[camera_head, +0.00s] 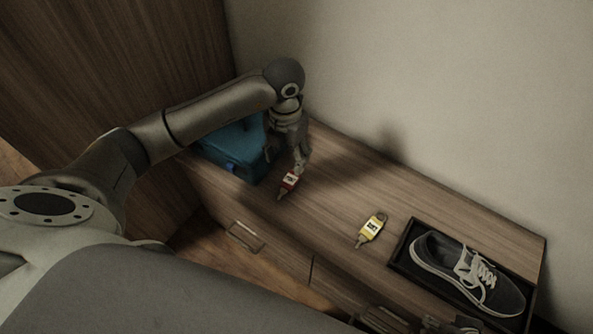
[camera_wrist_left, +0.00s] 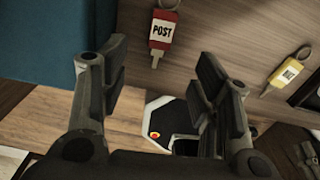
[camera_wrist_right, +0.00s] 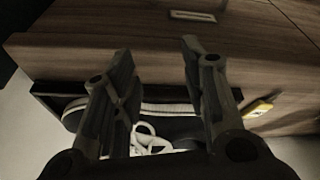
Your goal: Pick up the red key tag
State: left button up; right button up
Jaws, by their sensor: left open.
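The red key tag (camera_head: 289,180), with a white label reading POST, lies flat on the wooden cabinet top near its front edge, with a key at one end. In the left wrist view the red tag (camera_wrist_left: 162,31) shows with its ring at the top, beyond the fingertips and between their lines. My left gripper (camera_head: 286,162) is open and empty, pointing down just behind the tag. The left fingers (camera_wrist_left: 163,65) stand wide apart in the left wrist view. My right gripper (camera_wrist_right: 157,52) is open and empty, above the shoe.
A teal box (camera_head: 235,145) stands close to the left of my left gripper. A yellow key tag (camera_head: 371,228) lies further right. A dark tray (camera_head: 405,262) holds a dark shoe (camera_head: 450,268). A wall runs behind; bare wood (camera_head: 335,195) lies between the tags.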

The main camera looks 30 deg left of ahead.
pick_arm(q)
jog(key=b, duration=0.1)
send_over(288, 183)
notch_tip(288, 183, down, 5)
jog(key=shift+r, duration=0.15)
jog(key=shift+f, duration=0.35)
notch_tip(288, 183, down, 4)
jog(key=shift+f+b, duration=0.15)
jog(key=shift+b, duration=0.65)
pick_arm(e)
jog(key=w+t, duration=0.1)
jog(key=w+a+t, duration=0.1)
jog(key=w, duration=0.1)
jog(key=w+t, duration=0.1)
jog(key=w, duration=0.1)
jog(key=shift+w+a+y, duration=0.2)
jog(key=shift+a+y, duration=0.2)
pick_arm(q)
jog(key=shift+f, duration=0.3)
pick_arm(e)
jog(key=shift+w+a+r+t, duration=0.2)
jog(key=shift+w+r+t, duration=0.2)
jog(key=shift+w, duration=0.15)
pick_arm(q)
jog(key=shift+c, duration=0.2)
jog(key=c, duration=1)
